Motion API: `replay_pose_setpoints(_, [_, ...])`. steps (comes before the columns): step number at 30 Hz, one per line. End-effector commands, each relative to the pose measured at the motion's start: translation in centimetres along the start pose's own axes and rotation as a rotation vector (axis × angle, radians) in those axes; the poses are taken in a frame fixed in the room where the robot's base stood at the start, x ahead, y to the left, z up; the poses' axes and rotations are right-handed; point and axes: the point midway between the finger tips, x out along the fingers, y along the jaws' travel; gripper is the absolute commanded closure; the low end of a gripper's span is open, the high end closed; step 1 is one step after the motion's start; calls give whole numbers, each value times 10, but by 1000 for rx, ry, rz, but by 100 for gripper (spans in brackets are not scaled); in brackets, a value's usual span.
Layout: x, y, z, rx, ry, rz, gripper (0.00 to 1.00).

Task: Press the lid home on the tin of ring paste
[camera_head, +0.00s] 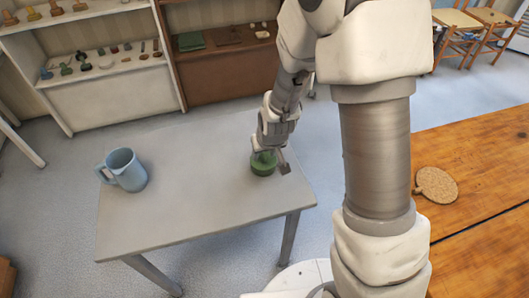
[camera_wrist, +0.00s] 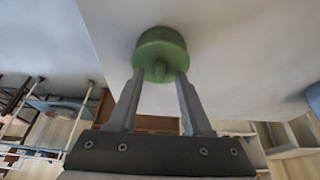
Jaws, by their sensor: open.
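The green tin of ring paste (camera_head: 263,169) stands upright on the grey table, right of its middle. In the wrist view the round green body (camera_wrist: 160,42) has a lid face with a small knob (camera_wrist: 158,69) pointing toward me. I cannot tell whether the lid sits flush or stands proud. My gripper (camera_head: 269,156) is over the tin from above. In the wrist view my gripper (camera_wrist: 158,75) is open, its two fingertips at the lid on either side of the knob. I cannot tell whether they touch it.
A blue mug (camera_head: 126,171) stands on the left of the grey table (camera_head: 190,215). The tabletop between mug and tin is clear. A wooden table (camera_head: 480,200) with a round cork mat (camera_head: 437,185) is at the right. Shelves (camera_head: 105,70) stand behind.

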Motion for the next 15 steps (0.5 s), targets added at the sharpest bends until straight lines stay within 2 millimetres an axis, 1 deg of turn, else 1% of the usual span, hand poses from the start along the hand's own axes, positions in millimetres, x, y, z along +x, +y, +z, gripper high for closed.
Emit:
replay_pose_setpoints(4, [-2, 0, 0, 0, 1, 0, 51])
replay_pose_setpoints(8, [-15, 0, -2, 0, 2, 0, 51])
replay_pose_setpoints(11, [-32, 0, -2, -1, 3, 0, 51])
replay_pose_setpoints(15, [-61, 0, -2, -1, 4, 0, 51])
